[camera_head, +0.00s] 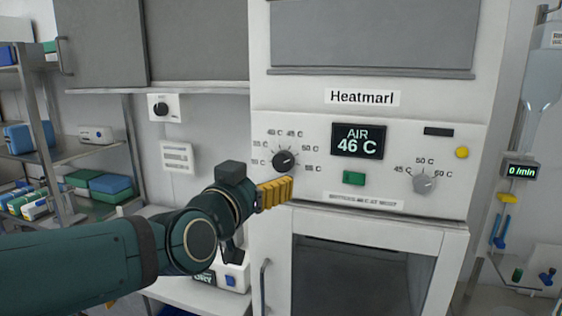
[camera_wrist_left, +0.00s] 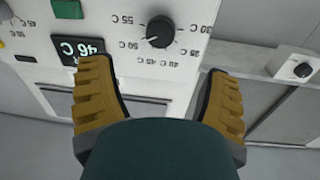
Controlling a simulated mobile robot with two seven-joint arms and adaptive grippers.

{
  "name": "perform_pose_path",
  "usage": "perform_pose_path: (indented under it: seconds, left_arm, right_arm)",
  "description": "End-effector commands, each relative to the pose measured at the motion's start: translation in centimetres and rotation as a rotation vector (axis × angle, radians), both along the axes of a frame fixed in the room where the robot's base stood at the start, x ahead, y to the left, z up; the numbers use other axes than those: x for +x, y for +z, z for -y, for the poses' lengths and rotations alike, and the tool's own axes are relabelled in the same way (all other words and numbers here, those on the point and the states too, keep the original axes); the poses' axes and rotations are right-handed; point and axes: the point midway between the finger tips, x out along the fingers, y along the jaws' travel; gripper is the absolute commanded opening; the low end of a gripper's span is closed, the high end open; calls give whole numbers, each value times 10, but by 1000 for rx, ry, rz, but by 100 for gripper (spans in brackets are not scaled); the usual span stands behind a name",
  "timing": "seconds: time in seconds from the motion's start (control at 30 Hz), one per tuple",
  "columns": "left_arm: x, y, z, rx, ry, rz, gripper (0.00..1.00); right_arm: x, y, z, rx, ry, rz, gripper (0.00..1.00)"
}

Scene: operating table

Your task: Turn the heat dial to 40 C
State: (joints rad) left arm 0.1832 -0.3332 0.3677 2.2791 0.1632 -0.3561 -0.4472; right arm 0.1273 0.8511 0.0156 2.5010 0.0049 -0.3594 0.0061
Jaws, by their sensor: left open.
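The black heat dial (camera_head: 284,161) sits on the left of the white cabinet's panel, ringed by temperature marks. Its light pointer looks aimed toward the 45 to 50 C side. The display (camera_head: 358,141) reads AIR 46 C. My left gripper (camera_head: 276,192) is just below the dial in the head view, with yellow fingers. In the left wrist view the gripper (camera_wrist_left: 160,95) is open and empty, and the dial (camera_wrist_left: 160,32) shows beyond the gap between the fingers, apart from them. My right gripper is not in view.
A grey dial (camera_head: 424,183) marked around 50 C, a green button (camera_head: 353,178) and a yellow button (camera_head: 462,152) share the panel. A small wall dial (camera_head: 162,108) is to the left. A glass-fronted door (camera_head: 362,275) lies below the panel.

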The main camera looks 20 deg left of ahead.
Motion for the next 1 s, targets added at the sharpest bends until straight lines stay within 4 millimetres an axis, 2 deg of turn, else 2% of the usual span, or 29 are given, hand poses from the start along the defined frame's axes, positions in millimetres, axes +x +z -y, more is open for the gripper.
perform_pose_path:
  seconds: [0.3, 0.5, 0.7, 1.0]
  left_arm:
    - [55, 0, 6, -5, 0, -3, 78]
    - [82, 0, 9, -5, -1, -3, 78]
    - [95, 0, 11, -3, -1, 0, 78]
    - [97, 0, 11, -2, 0, 0, 78]
  right_arm:
    - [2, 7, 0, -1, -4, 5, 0]
    - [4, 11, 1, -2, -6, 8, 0]
    - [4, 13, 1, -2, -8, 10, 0]
    - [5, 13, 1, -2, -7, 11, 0]
